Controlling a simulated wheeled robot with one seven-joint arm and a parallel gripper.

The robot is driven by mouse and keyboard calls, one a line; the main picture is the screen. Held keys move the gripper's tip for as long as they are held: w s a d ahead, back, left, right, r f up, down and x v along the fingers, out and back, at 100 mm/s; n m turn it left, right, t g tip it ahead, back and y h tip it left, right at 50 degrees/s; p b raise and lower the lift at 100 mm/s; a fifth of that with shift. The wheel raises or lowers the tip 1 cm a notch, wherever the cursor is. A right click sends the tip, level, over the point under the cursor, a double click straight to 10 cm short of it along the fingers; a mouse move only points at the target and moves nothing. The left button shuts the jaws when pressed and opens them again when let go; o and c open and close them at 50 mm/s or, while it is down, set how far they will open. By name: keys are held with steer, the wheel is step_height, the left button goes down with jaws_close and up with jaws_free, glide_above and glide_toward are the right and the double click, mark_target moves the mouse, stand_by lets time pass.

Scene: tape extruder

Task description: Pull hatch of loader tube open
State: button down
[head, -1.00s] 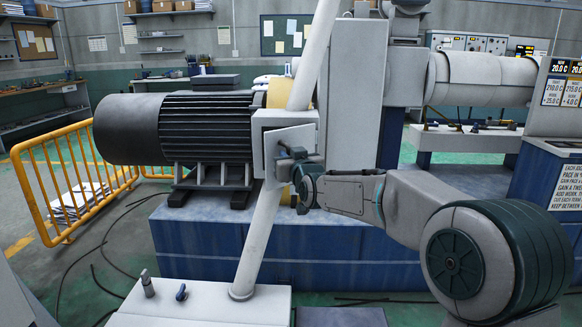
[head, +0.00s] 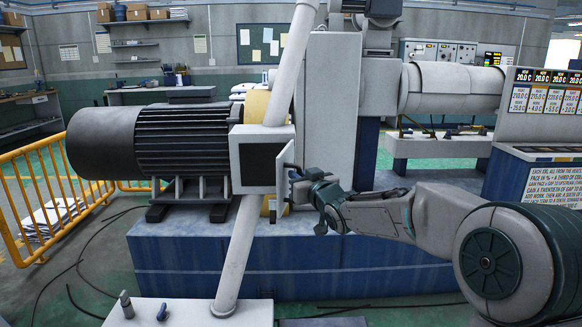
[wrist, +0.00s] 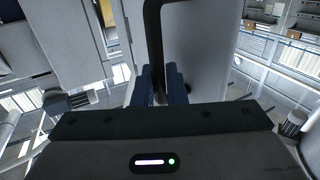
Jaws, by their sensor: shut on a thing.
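The loader tube (head: 240,240) runs as a pale slanted pipe up through the middle of the head view. A pale box (head: 284,133) sits on it, with a dark opening in its front. The hatch (head: 285,160) is a thin pale panel standing out from the box's right edge, seen nearly edge-on, so it is swung open. My gripper (head: 294,174) is at the hatch's right side. In the wrist view my gripper (wrist: 163,85) has its blue fingers closed around the lower part of a black hatch handle (wrist: 152,40). The fingertips' exact contact is partly hidden.
A black ribbed motor (head: 180,145) stands left of the tube on the blue machine base (head: 300,262). A yellow railing (head: 25,200) is at the far left. A pale upright housing (head: 332,100) stands behind my gripper. Floor cables lie at lower left.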

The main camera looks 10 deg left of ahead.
steer(key=d+y+p, duration=0.1)
steer(key=p, duration=0.2)
steer(key=w+d+n+g+y+p, duration=0.1)
steer(key=d+p, duration=0.1)
steer(key=p, duration=0.1)
steer(key=w+d+n+g+y+p, duration=0.1)
steer(key=p, duration=0.2)
steer(key=shift+w+d+r, duration=0.1)
steer(key=shift+d+r, duration=0.05)
steer(key=shift+r, duration=0.1)
steer(key=c, duration=1.6)
jaws_free()
steer(key=shift+f+n, duration=0.15)
steer(key=shift+n, duration=0.15)
steer(key=shift+d, duration=0.1)
steer(key=v, duration=1.3)
steer(key=shift+d+p, duration=0.3)
steer(key=shift+d, duration=0.1)
